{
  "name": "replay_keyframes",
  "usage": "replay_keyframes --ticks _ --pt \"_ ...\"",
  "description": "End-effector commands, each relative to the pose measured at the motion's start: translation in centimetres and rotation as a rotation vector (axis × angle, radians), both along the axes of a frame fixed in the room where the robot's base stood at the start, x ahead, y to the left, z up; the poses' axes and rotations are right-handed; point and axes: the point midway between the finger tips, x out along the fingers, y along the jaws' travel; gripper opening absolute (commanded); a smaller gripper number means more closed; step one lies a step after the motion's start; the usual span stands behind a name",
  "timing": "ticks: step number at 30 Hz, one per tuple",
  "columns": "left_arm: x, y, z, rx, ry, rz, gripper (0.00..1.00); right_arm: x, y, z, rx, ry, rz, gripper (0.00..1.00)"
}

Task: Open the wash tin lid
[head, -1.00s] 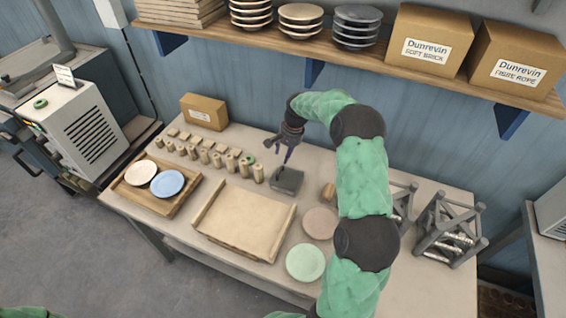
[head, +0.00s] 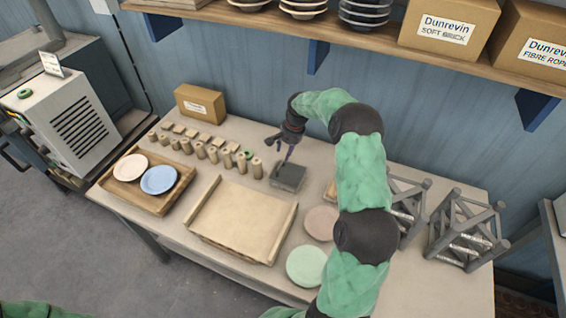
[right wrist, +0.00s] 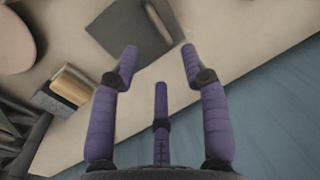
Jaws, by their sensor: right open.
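The wash tin seems to be the small dark grey box (head: 288,177) at the back middle of the table, and its lid looks closed. It also shows in the right wrist view as a dark grey slab (right wrist: 118,28), with a rounded bar along one edge. My right gripper (head: 279,147) is just above and behind the tin. In the right wrist view its purple fingers (right wrist: 159,52) are spread, with nothing between them, and the tin lies beyond their tips. I cannot tell if a finger touches it. My left gripper is out of view.
Several small cylinders (head: 213,154) stand left of the tin. A wooden tray (head: 110,185) with two plates is at the left. A beige board (head: 240,220) lies in front. Pink (head: 321,222) and green (head: 305,265) discs lie nearer. Grey racks (head: 465,232) stand right.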

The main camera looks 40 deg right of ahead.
Motion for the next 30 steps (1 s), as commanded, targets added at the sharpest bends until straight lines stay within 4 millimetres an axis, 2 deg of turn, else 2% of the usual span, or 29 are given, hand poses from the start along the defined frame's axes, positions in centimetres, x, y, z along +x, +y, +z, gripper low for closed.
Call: replay_keyframes --ticks 1,6,12,18,26,30 --pt "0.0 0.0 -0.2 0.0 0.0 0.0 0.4 0.1 0.1 -1.2 0.002 0.003 0.001 0.46" --pt "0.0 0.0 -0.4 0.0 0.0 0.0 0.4 0.6 0.4 -4.1 0.003 0.004 0.001 0.46" --pt "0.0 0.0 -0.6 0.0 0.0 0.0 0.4 1.1 0.6 -6.5 0.001 0.002 0.0 0.46" --pt "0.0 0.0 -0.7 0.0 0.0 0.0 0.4 1.3 0.7 -7.5 0.0 0.001 0.0 0.46" --pt "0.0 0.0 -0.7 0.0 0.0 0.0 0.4 1.3 0.7 -7.5 0.0 0.001 0.0 0.46" --pt "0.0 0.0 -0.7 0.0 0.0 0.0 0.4 1.3 0.7 -7.5 0.0 0.001 0.0 0.06"
